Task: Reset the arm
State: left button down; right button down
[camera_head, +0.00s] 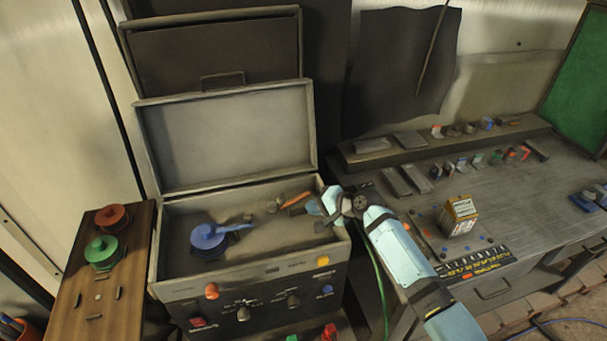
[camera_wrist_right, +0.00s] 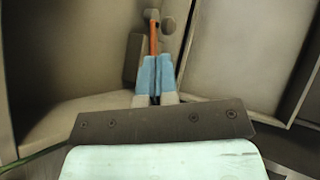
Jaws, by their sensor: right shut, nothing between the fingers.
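My right arm (camera_head: 392,243) comes in from the lower right in the head view. Its gripper (camera_head: 318,208) is over the right side of an open grey box (camera_head: 225,132). In the right wrist view the two blue fingers (camera_wrist_right: 155,75) are closed together with nothing between them. An orange stick (camera_head: 296,199) lies inside the box just beyond the fingertips; it also shows in the right wrist view (camera_wrist_right: 153,38). My left gripper is not in view.
A blue round piece with a handle (camera_head: 207,237) lies in the box. A wooden board (camera_head: 95,290) with red and green knobs stands at left.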

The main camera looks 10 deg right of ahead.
jog(key=s+f+n, duration=0.1)
jog(key=s, duration=0.2)
jog(key=s+f+n+g+h, duration=0.1)
jog(key=s, duration=0.2)
jog(key=s+f+n, duration=0.1)
jog(key=s, duration=0.3)
jog(key=shift+s+d+f, duration=0.1)
jog(key=shift+d+f, duration=0.1)
jog(key=shift+f, duration=0.1)
jog(key=s+d+r+n+g+h, duration=0.1)
jog(key=s+d+r+n+h, duration=0.2)
jog(key=s, duration=0.8)
jog(key=s+d+r+n+g+h, duration=0.15)
jog(key=s+d, duration=0.25)
jog(key=s, duration=0.6)
jog(key=s+d+r+n+g+h, duration=0.1)
jog(key=s+d+r+n+h, duration=0.2)
jog(key=s, duration=0.8)
jog(key=w+a+f+t+y, duration=0.1)
jog(key=w+a+f+t, duration=0.1)
jog(key=f, duration=0.6)
jog(key=w+a+f+t+y, duration=0.1)
jog(key=w+a+f+t, duration=0.2)
jog(key=f, duration=0.5)
jog(key=shift+w+f+t, duration=0.15)
jog(key=shift+w+t, duration=0.5)
jog(key=shift+t, duration=0.6)
